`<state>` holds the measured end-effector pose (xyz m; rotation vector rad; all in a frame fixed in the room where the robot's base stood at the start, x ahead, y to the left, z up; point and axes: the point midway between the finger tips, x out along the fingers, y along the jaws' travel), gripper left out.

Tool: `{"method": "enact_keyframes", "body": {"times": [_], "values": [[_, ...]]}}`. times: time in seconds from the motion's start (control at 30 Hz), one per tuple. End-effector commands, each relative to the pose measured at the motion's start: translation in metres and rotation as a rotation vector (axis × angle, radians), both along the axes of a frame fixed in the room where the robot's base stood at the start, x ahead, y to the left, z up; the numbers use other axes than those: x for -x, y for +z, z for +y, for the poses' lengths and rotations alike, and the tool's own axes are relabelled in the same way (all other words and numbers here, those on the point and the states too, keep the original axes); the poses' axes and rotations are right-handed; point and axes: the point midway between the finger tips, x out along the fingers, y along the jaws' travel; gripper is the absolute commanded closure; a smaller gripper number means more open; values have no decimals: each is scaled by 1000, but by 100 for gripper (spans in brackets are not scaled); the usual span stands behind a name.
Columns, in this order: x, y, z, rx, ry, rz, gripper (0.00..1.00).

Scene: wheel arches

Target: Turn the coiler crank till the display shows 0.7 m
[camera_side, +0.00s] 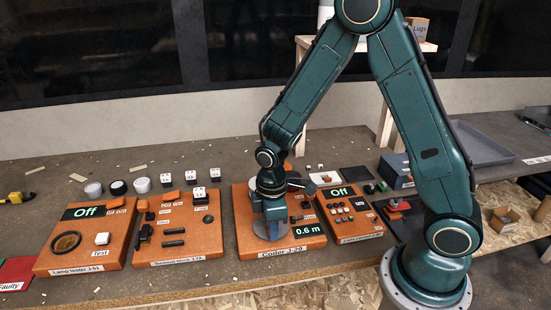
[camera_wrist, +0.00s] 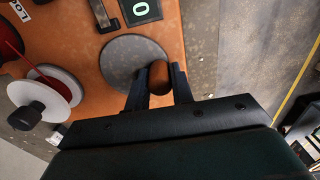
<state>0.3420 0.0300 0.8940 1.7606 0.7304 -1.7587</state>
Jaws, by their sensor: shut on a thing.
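The orange coiler panel (camera_side: 248,247) stands on the bench in the middle of the side view, labelled Coiler J-20. Its display (camera_side: 308,231) reads 0.6 m. My gripper (camera_side: 270,222) is low over the left part of this panel and hides much of the crank in the side view. In the wrist view, the grey crank disc (camera_wrist: 122,62) lies on the orange panel. My gripper (camera_wrist: 158,84) is shut on the brown crank knob (camera_wrist: 158,76) near the disc's edge. A white spool with red wire (camera_wrist: 58,88) is at the left in the wrist view.
The lamp tester panel (camera_side: 80,252) and the terminal panel (camera_side: 178,248) stand left of the coiler. Another orange panel (camera_side: 350,225) with an Off display stands close on the right. A grey tray (camera_side: 480,145) lies at the right back. Several small blocks and rolls line the back.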

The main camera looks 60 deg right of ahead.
Motion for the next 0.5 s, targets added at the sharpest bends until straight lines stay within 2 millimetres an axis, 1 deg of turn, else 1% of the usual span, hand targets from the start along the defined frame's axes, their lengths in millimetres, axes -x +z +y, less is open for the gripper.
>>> {"method": "enact_keyframes", "body": {"times": [0.5], "values": [[-17, 0, 6, 4, -4, -4, 86]]}}
